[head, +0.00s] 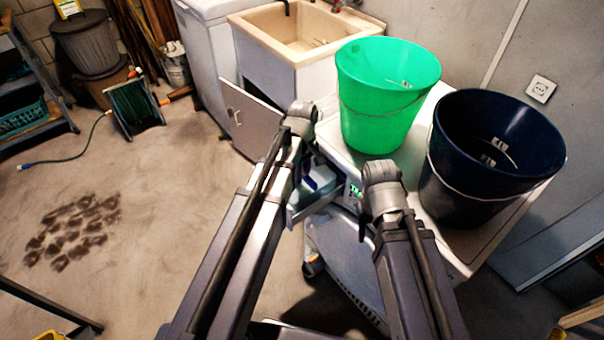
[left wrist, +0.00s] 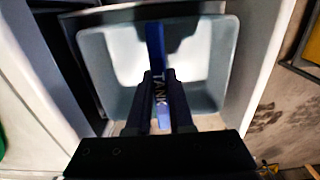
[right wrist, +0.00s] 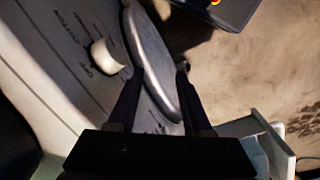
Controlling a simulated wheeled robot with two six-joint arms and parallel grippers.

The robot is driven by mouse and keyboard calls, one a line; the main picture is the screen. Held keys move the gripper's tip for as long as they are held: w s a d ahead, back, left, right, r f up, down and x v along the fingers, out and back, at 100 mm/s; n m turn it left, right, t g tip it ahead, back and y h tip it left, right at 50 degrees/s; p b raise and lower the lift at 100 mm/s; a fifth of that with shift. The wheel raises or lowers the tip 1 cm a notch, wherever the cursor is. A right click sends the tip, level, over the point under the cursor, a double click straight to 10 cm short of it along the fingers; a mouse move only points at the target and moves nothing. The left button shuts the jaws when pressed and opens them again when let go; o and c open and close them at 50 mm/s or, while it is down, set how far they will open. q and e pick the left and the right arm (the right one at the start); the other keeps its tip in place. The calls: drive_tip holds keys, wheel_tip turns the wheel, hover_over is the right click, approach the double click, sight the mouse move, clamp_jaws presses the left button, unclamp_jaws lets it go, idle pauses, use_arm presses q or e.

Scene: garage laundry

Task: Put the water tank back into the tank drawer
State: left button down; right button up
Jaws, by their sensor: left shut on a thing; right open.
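The water tank's blue handle (left wrist: 156,48), lettered TANK, is between the fingers of my left gripper (left wrist: 160,100), which is shut on it. In the head view, blue and pale parts of the tank (head: 322,179) show beside my left gripper (head: 312,160). A pale tub lies under the handle in the left wrist view; I cannot tell how far the tank is inside the drawer. The tank drawer (head: 308,208) sticks out of the machine's front and also shows in the right wrist view (right wrist: 280,148).
The white machine (head: 440,245) carries a green bucket (head: 385,90) and a dark blue bucket (head: 490,150) on top. A sink (head: 300,40) stands behind.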

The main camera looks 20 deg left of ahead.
use_arm(q)
drive_tip(key=c, duration=0.7)
unclamp_jaws()
wheel_tip(320, 180, up, 10)
drive_tip(key=p, duration=1)
drive_tip(key=s+d+m, duration=0.3)
drive_tip(key=s+m, duration=0.1)
drive_tip(key=s, duration=0.1)
drive_tip(key=s+d+m, duration=0.3)
drive_tip(key=s+m, duration=0.2)
drive_tip(key=s+d+m+y, duration=0.1)
drive_tip(key=s+d+m, duration=0.3)
drive_tip(key=m, duration=0.1)
drive_tip(key=shift+s, duration=0.4)
